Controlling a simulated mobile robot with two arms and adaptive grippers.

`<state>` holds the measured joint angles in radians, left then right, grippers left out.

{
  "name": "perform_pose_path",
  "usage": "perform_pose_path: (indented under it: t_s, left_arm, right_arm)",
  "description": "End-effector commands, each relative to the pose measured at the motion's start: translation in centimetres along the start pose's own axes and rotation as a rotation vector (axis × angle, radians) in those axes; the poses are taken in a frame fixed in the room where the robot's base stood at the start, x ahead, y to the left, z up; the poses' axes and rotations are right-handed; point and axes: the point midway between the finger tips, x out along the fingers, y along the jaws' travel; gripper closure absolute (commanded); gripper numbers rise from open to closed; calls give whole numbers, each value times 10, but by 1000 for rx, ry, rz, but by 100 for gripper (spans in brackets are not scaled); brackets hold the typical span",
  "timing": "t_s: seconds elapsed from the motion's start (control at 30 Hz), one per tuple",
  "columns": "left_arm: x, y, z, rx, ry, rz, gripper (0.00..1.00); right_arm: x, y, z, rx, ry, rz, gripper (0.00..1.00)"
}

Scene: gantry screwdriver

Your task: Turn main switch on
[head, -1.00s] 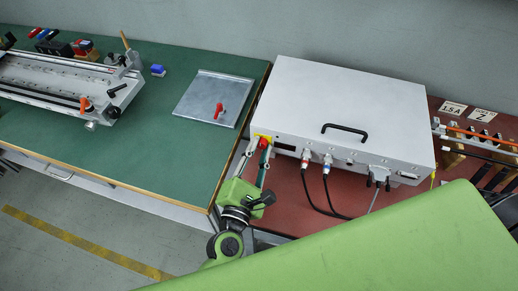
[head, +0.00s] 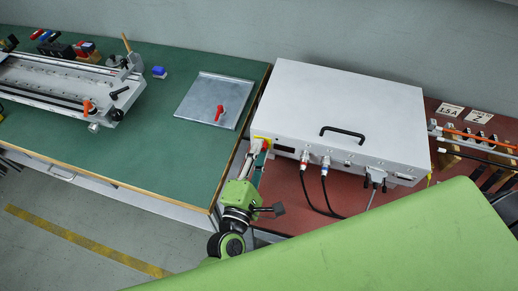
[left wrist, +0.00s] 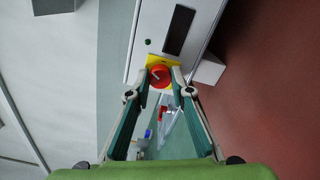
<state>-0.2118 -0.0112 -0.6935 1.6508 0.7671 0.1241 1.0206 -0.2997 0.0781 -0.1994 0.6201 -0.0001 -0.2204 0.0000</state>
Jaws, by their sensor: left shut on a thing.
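The main switch is a red rotary knob (left wrist: 160,76) on a yellow plate (left wrist: 155,60), on the front face of the silver-grey control box (head: 345,105). In the head view the knob is mostly hidden by my left gripper (head: 262,148), at the box's front left corner. In the left wrist view my left gripper (left wrist: 163,74) has a finger on each side of the knob and is shut on it. A pale mark shows on the knob. My right gripper is not in view.
Cables (head: 328,190) hang from the box's front, right of the switch. A black handle (head: 344,130) is on its lid. A metal plate with a red lever (head: 219,114) lies on the green bench to the left. A large green panel covers the lower right.

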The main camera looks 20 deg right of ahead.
Motion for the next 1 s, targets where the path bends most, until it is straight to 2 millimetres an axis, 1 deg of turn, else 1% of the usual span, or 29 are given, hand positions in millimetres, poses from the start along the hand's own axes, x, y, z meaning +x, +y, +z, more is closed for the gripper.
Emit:
perform_pose_path:
  t_s: [0.03,0.7,1.0]
  left_arm:
    - [0,1,1,48,0,-2,100]
    - [0,0,0,678,-1,-3,100]
    - [0,0,0,899,0,-2,100]
  right_arm:
    - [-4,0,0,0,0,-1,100]
    - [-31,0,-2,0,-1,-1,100]
    - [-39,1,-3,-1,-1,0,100]
